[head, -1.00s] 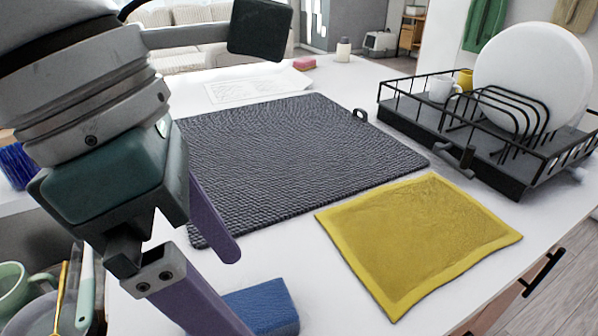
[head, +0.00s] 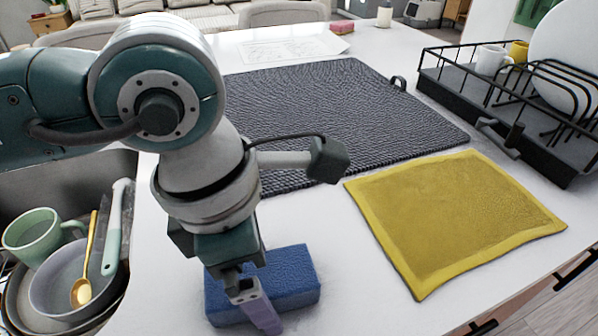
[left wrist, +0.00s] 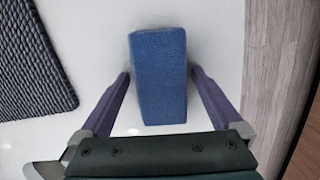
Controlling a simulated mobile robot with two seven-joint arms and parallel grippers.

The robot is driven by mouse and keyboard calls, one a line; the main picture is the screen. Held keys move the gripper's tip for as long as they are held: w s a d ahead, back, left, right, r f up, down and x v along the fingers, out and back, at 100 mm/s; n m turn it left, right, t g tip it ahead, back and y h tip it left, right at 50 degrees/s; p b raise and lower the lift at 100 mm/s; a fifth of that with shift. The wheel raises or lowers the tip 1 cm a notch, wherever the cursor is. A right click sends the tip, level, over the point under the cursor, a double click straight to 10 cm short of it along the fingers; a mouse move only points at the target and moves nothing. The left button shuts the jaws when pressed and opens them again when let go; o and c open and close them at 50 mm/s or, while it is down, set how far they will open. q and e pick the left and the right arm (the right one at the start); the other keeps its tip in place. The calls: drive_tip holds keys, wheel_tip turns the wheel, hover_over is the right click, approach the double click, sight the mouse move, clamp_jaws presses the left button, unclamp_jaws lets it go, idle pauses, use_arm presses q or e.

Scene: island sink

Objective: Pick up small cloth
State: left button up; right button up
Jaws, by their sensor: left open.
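A yellow cloth (head: 455,220) with a lighter border lies flat on the white counter, right of centre in the head view. A blue sponge-like block (head: 290,272) lies at the counter's near side; it also shows in the left wrist view (left wrist: 160,70). My left gripper (head: 262,312) is above the blue block, left of the yellow cloth. In the left wrist view its two purple fingers stand apart, one on each side of the block, with gaps between. It is open and empty. In the head view one finger is mostly hidden. My right gripper is out of view.
A dark textured mat (head: 350,110) lies behind the block and cloth. A black dish rack (head: 500,115) with mugs and a white plate stands at the right. The sink (head: 60,175) at the left holds a green mug, bowl and utensils. A pink sponge (head: 342,27) lies far back.

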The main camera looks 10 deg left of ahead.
sight(260, 273)
use_arm(q)
drive_tip(key=shift+c, duration=0.2)
drive_tip(key=c, duration=1.2)
drive_tip(key=shift+r, duration=0.15)
drive_tip(key=shift+c, duration=0.2)
wheel_tip(260, 273, up, 20)
